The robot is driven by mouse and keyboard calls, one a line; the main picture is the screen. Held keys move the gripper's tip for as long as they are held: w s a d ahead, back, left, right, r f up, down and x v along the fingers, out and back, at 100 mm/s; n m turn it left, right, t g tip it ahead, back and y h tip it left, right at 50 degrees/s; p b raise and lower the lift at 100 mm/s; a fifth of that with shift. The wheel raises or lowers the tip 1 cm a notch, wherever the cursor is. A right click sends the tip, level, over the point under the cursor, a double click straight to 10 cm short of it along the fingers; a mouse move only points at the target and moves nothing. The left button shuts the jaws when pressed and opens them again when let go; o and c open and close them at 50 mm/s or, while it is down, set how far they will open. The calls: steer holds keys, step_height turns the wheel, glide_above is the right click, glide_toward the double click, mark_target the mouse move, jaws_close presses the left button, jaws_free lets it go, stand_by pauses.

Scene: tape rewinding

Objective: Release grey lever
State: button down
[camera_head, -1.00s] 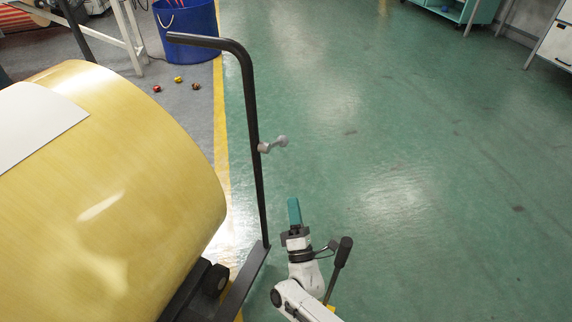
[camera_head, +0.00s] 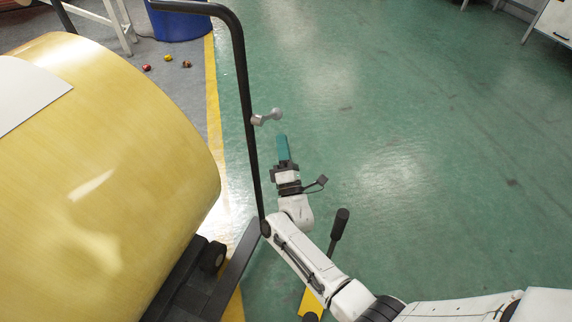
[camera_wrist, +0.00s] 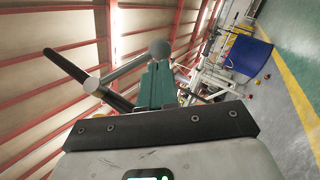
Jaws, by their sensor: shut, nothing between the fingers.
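The grey lever (camera_head: 267,117) is a short arm with a round knob, fixed to the black upright bar (camera_head: 246,110) in the head view. In the wrist view the grey lever (camera_wrist: 128,67) runs up and right to its knob, which appears at the tip of the teal fingers. My gripper (camera_head: 282,140) is shut and empty, its teal fingers pointing up the picture, just below and right of the knob in the head view. It also shows in the wrist view (camera_wrist: 157,76). I cannot tell whether the fingers touch the knob.
A big yellow roll (camera_head: 110,150) with a white sheet (camera_head: 30,90) lies left of the bar. A black-handled lever (camera_head: 338,228) stands by my arm, near a yellow part (camera_head: 312,302). A blue bin (camera_head: 180,22) stands at the back. The green floor to the right is clear.

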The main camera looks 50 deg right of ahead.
mark_target(269, 116)
steer(key=shift+b+x, duration=0.4)
steer(key=shift+x, duration=1.5)
steer(key=shift+d, duration=0.15)
